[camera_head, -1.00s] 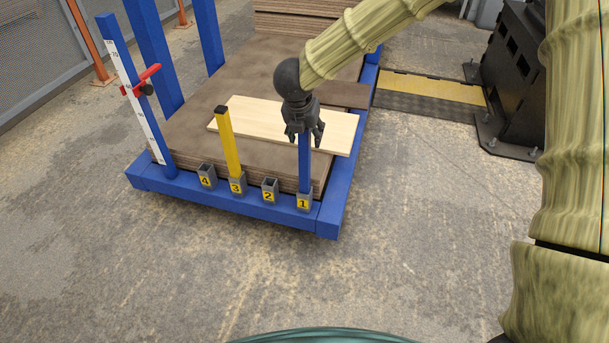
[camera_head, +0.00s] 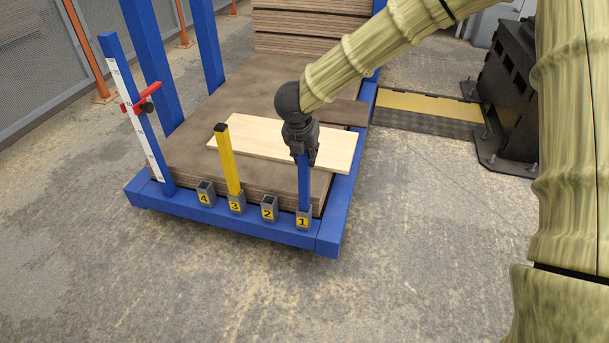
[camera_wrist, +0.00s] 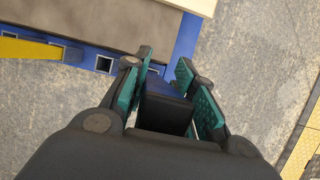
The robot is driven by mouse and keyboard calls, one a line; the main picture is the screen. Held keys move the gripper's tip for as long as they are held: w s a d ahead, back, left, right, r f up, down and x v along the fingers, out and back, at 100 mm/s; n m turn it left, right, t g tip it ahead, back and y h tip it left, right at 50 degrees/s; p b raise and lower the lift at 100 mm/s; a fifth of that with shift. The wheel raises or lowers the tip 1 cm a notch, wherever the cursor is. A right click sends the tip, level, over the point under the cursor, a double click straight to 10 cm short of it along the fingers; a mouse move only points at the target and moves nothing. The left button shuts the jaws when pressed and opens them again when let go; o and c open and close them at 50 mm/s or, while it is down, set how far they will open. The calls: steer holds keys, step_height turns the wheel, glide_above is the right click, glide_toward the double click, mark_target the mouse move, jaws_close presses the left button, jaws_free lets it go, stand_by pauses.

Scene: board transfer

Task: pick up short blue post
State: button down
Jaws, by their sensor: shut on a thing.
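The short blue post (camera_head: 304,186) stands upright in the socket marked 1 (camera_head: 303,220) at the right end of the blue frame's front beam. My gripper (camera_head: 304,158) is above it and shut on its top end. In the wrist view the green-padded fingers (camera_wrist: 170,95) sit on both sides of the dark post top (camera_wrist: 165,112). The lower part of the post shows below my gripper in the head view, with its foot inside the socket.
A taller yellow post (camera_head: 228,163) stands in socket 3. Sockets 2 (camera_head: 269,209) and 4 (camera_head: 206,194) are empty. A pale board (camera_head: 270,138) lies on the brown board stack (camera_head: 190,150) behind. A scale post with a red clamp (camera_head: 146,98) stands at the left.

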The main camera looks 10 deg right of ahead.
step_height(320, 180, up, 18)
steer(key=p, duration=0.7)
steer(key=shift+r+p, duration=0.15)
steer(key=shift+p, duration=0.25)
